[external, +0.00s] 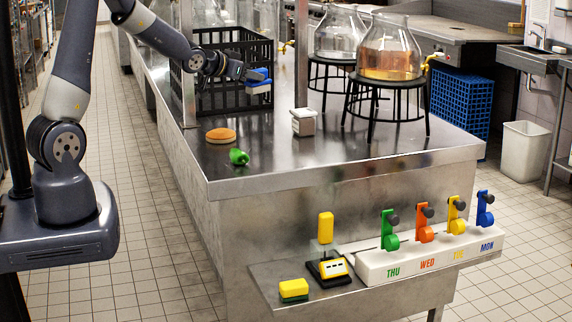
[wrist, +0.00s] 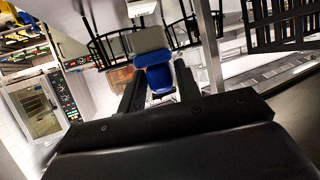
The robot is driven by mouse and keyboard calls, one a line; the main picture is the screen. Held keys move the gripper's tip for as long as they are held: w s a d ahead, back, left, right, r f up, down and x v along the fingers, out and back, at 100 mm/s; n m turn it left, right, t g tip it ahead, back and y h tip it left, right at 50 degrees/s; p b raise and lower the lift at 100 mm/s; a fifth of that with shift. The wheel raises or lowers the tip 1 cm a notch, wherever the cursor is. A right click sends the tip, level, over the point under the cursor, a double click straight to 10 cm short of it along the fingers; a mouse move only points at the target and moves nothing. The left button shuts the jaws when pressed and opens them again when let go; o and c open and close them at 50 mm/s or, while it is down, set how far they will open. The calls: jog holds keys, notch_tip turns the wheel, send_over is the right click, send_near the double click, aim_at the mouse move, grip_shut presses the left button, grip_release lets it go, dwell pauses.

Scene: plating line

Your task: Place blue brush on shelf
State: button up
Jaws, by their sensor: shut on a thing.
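The blue brush (external: 259,84), blue on top with a pale underside, is held above the metal counter in the external view. My gripper (external: 246,75) is shut on it, in front of the black crate. In the wrist view the blue brush (wrist: 158,76) shows between the two dark fingers of my gripper (wrist: 159,88); part of it is hidden by the gripper body. A low metal shelf (external: 270,292) juts from the counter's front, far below and nearer the camera than my gripper.
The black crate (external: 240,100) stands behind my gripper. An orange-topped round sponge (external: 220,135), a green pepper (external: 239,157) and a small white box (external: 303,122) are on the counter. Glass jars (external: 390,50) stand on black stands at right.

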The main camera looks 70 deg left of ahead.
jog(key=f+p, duration=0.1)
jog(key=f, duration=1.3)
jog(key=shift+d+f+p, duration=0.2)
jog(key=shift+f+p, duration=0.15)
jog(key=shift+f, duration=0.2)
jog(key=o, duration=1.1)
jog(key=shift+c, duration=0.2)
jog(key=shift+r, duration=0.2)
jog(key=b+v, duration=0.2)
jog(key=v, duration=0.9)
jog(key=shift+s+r, duration=0.15)
jog(key=shift+s+d+r+b, duration=0.15)
jog(key=shift+s+b, duration=0.15)
jog(key=shift+s, duration=0.05)
jog(key=shift+c, duration=0.5)
